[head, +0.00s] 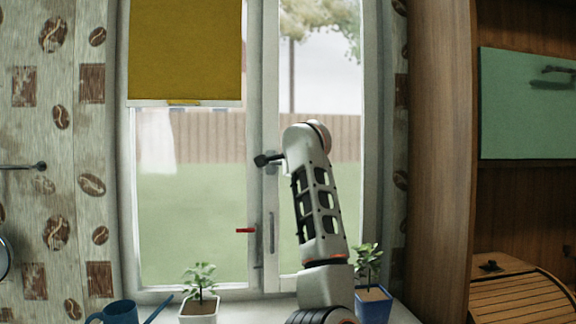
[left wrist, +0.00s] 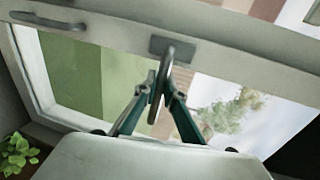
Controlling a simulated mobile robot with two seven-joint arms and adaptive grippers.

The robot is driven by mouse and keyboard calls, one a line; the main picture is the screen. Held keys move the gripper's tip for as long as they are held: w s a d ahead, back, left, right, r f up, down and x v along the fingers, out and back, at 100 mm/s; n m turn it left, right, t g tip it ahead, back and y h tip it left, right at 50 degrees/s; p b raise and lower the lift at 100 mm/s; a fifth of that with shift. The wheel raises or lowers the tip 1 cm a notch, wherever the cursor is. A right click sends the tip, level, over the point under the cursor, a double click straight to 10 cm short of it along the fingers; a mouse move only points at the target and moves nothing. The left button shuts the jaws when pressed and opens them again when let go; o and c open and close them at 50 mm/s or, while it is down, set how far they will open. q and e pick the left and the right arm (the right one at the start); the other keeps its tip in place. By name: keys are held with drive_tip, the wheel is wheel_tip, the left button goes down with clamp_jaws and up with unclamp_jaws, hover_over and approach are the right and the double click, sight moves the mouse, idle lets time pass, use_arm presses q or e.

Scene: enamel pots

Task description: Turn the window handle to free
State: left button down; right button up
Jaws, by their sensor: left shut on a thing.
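The window handle (left wrist: 166,66) is a grey metal lever on a plate on the white window frame. In the left wrist view it stands out across the glass from its plate. My left gripper (left wrist: 160,96) is shut on the lever, with a finger on each side of it. In the head view my left arm reaches up in front of the right pane, and its upper end is by the middle post of the window (head: 255,200). The arm hides most of the gripped handle there. My right gripper is in neither view.
A yellow blind (head: 185,50) covers the upper left pane. A wooden cabinet (head: 442,150) stands right.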

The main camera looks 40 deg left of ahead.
use_arm(q)
drive_tip(key=shift+r, duration=0.15)
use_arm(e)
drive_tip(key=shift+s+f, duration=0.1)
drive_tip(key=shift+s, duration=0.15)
use_arm(q)
drive_tip(key=c, duration=2.1)
unclamp_jaws()
drive_tip(key=shift+w, duration=0.1)
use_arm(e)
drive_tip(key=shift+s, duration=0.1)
